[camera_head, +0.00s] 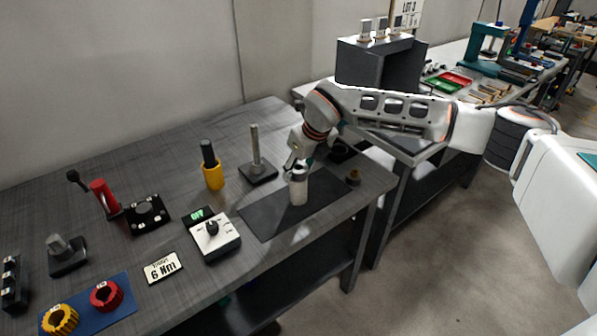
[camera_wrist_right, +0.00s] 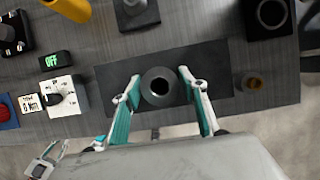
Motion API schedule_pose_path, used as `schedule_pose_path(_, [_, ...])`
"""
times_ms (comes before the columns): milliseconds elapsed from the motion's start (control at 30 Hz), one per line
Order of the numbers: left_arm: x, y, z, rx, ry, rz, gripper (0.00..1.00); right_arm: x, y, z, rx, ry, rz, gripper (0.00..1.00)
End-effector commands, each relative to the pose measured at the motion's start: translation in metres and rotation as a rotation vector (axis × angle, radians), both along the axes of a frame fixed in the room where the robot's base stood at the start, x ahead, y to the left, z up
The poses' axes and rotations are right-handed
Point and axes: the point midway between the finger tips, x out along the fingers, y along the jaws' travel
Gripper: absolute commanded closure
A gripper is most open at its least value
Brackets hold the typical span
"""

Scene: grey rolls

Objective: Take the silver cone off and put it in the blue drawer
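The silver cone appears to be the pale, tube-like piece (camera_head: 298,190) standing upright on a dark mat on the workbench. From above, it is a grey ring with a dark hole in the right wrist view (camera_wrist_right: 159,86). My right gripper (camera_head: 297,170) is over it, pointing down. In the wrist view its two teal-lined fingers (camera_wrist_right: 160,76) stand apart on either side of the ring, and I see no firm grip. A small white jawed part, seemingly my left gripper (camera_wrist_right: 48,158), shows at the lower left; its opening is unclear. I see no blue drawer.
Beside the dark mat (camera_head: 262,220) stand a post on a base (camera_head: 256,165), a yellow holder (camera_head: 212,175), a white dial box (camera_head: 215,237) and a small brass piece (camera_head: 353,177). The mat's front area is clear.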

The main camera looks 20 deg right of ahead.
Motion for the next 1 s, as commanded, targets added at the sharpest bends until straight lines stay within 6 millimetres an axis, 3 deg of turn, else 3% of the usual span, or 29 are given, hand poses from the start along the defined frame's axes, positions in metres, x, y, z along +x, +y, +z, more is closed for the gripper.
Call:
schedule_pose_path(33, [0.000,0.000,0.000,0.000,0.000,0.000,0.86,0.000,0.000,0.000,0.000,0.000,0.000,0.75])
schedule_pose_path(100, [0.000,0.000,0.000,0.000,0.000,0.000,0.86,0.000,0.000,0.000,0.000,0.000,0.000,0.93])
schedule_pose_path(433, [0.000,0.000,0.000,0.000,0.000,0.000,0.86,0.000,0.000,0.002,0.001,-0.002,0.000,0.94])
schedule_pose_path(633, [0.000,0.000,-0.001,0.000,0.000,0.000,0.86,0.001,0.000,0.016,0.001,-0.004,0.000,0.94])
schedule_pose_path(767, [0.000,0.000,-0.002,-0.001,0.000,0.001,0.86,0.001,0.000,0.037,0.002,-0.007,0.000,0.94])
schedule_pose_path(1000, [-0.001,0.000,-0.005,0.000,0.001,0.001,0.86,0.002,0.000,0.101,0.002,-0.008,0.000,0.94])
